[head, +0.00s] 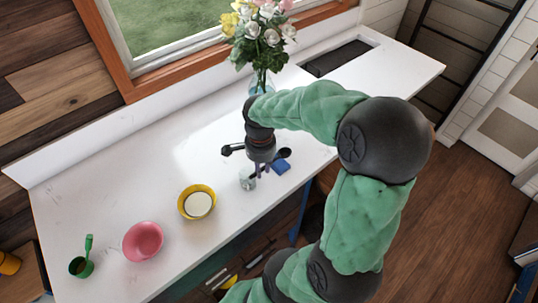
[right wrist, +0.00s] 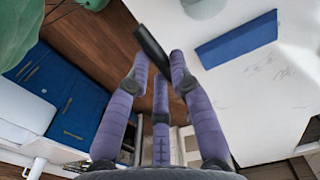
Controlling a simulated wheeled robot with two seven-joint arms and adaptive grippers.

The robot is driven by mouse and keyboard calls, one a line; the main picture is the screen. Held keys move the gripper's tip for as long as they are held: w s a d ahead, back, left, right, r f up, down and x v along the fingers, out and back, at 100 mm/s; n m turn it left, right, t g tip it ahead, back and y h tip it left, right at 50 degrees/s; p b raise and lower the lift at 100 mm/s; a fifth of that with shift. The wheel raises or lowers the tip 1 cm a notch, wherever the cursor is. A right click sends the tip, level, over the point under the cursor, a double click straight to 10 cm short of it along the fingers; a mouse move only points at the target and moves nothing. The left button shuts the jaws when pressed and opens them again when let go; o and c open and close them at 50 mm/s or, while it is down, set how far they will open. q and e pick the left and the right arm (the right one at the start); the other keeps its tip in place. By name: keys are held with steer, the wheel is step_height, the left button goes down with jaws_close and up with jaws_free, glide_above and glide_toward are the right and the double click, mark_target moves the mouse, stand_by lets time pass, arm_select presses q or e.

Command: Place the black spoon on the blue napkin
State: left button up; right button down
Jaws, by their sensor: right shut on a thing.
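My right gripper (head: 262,168) is over the counter near its front edge, fingers pointing down. It also shows in the right wrist view (right wrist: 160,75), where its purple fingers are shut on the black spoon (right wrist: 151,47). Only a dark, straight part of the spoon shows there, tilted between the fingertips. In the head view a dark rounded end (head: 285,152), apparently the spoon's, shows just right of the gripper. The blue napkin (head: 281,167) lies folded on the counter to the right of the fingers; it also shows in the right wrist view (right wrist: 237,40). My left gripper is not in view.
A grey-green cup (head: 247,180) stands close beside the fingers. A flower vase (head: 262,82) stands behind. The counter (head: 130,180) is clear at the back left.

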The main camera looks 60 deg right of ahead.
steer(key=w+d+f, duration=0.2)
steer(key=d+f, duration=0.1)
steer(key=w+d+f, duration=0.2)
steer(key=d+f, duration=0.1)
steer(key=d, duration=0.1)
steer(key=w+d+f+p, duration=0.1)
steer(key=w+d+f, duration=0.2)
steer(key=d, duration=0.1)
steer(key=shift+w+d+f, duration=0.15)
steer(key=shift+d+f, duration=0.2)
steer(key=shift+f, duration=0.15)
step_height(320, 180, down, 3)
steer(key=shift+p, duration=0.45)
steer(key=shift+f, duration=0.15)
steer(key=c, duration=1.1)
jaws_free()
